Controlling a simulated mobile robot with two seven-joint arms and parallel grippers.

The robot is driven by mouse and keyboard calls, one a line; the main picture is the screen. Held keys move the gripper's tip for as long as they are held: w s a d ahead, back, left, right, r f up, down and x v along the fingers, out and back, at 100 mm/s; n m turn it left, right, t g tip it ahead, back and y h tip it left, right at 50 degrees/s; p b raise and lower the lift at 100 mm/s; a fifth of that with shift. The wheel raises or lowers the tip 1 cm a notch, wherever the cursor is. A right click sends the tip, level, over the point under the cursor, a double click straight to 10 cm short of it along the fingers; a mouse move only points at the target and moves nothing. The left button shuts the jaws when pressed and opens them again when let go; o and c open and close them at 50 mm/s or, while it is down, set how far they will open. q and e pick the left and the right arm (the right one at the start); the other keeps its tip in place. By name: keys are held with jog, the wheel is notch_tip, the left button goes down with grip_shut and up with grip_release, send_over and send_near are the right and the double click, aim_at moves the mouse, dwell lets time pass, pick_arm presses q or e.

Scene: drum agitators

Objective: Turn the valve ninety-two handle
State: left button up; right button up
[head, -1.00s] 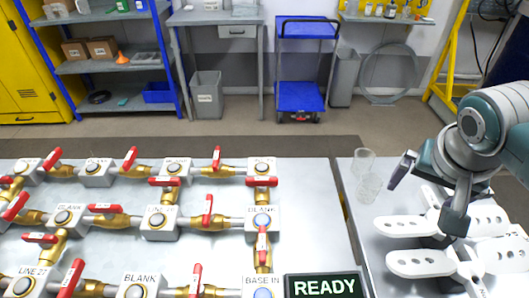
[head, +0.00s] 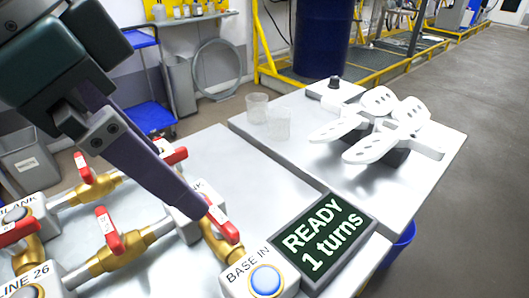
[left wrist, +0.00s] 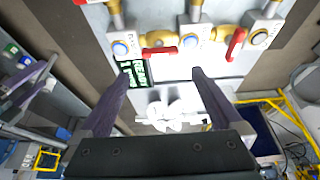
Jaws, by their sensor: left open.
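My left gripper (left wrist: 160,76) is open and empty; in the left wrist view its two dark fingers stand wide apart. In the head view a finger of the left gripper (head: 198,205) slants down to just beside a red valve handle (head: 222,225) on a brass valve by the BASE IN block (head: 262,278); I cannot tell whether they touch. This red handle (left wrist: 160,51) shows beyond the fingertips in the left wrist view. A display (head: 322,240) reads READY, 1 turns. No label with ninety-two is readable. My right gripper is not in view.
More red-handled valves (head: 110,240) and labelled blocks fill the bench at left. Two clear beakers (head: 257,107) and white bladed agitators (head: 380,125) stand on the right-hand table (head: 300,160). A blue bin (head: 402,245) stands beneath. The floor at right is clear.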

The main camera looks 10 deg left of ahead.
aim_at(217, 215)
pick_arm(q)
jog(key=b+x, duration=0.1)
jog(key=x, duration=0.9)
jog(key=shift+d+b, duration=0.1)
jog(key=shift+b, duration=0.2)
jog(key=shift+c, duration=0.2)
